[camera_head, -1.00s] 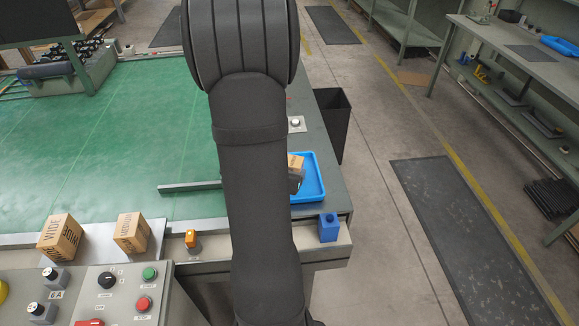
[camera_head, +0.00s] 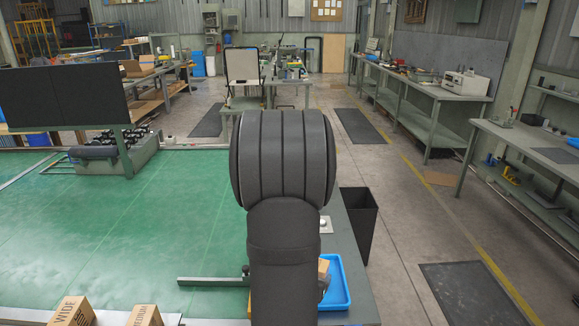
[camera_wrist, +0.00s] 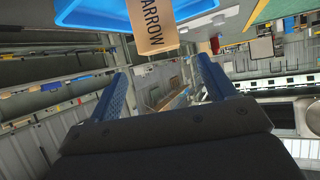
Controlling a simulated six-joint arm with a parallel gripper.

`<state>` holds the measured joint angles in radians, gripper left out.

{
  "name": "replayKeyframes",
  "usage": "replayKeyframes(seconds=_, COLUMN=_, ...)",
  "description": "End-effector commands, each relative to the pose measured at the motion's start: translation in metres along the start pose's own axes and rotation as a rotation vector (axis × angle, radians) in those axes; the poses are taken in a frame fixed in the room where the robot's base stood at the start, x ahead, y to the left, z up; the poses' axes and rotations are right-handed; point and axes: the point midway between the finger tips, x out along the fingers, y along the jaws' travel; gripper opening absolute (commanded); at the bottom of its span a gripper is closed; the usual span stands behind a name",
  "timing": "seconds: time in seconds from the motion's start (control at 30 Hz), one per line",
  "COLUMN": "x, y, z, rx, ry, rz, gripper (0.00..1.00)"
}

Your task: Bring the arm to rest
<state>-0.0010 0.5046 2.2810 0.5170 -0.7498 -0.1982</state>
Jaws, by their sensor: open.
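My gripper (camera_wrist: 162,66) is open in the wrist view, with its two blue fingers apart and nothing between them. A brown block marked "ARROW" in its visible letters (camera_wrist: 154,24) lies beyond the fingertips at the top of that view. The blue tray (camera_wrist: 88,12) is beside it, cut off by the top edge. In the head view my dark arm rises in the middle and hides most of the gripper. The blue tray (camera_head: 338,287) shows to the right of the arm, with part of a brown block (camera_head: 323,265) in it.
The green table (camera_head: 150,220) spreads to the left, with a metal bar (camera_head: 212,282) on it. Brown blocks marked WIDE (camera_head: 72,312) and, partly cut off, another (camera_head: 146,316) stand at the front left. A black bin (camera_head: 359,222) stands beyond the table's right edge.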

Motion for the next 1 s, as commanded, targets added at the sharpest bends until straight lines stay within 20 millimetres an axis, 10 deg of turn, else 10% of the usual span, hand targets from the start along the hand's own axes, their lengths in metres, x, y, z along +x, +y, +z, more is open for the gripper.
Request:
replayKeyframes(seconds=0.6, x=0.09, y=0.0, z=0.0, rx=0.0, ry=0.0, rz=0.0, gripper=0.76)
replayKeyframes(seconds=1.0, x=0.094, y=0.0, z=0.0, rx=0.0, ry=0.0, rz=0.0, gripper=0.76)
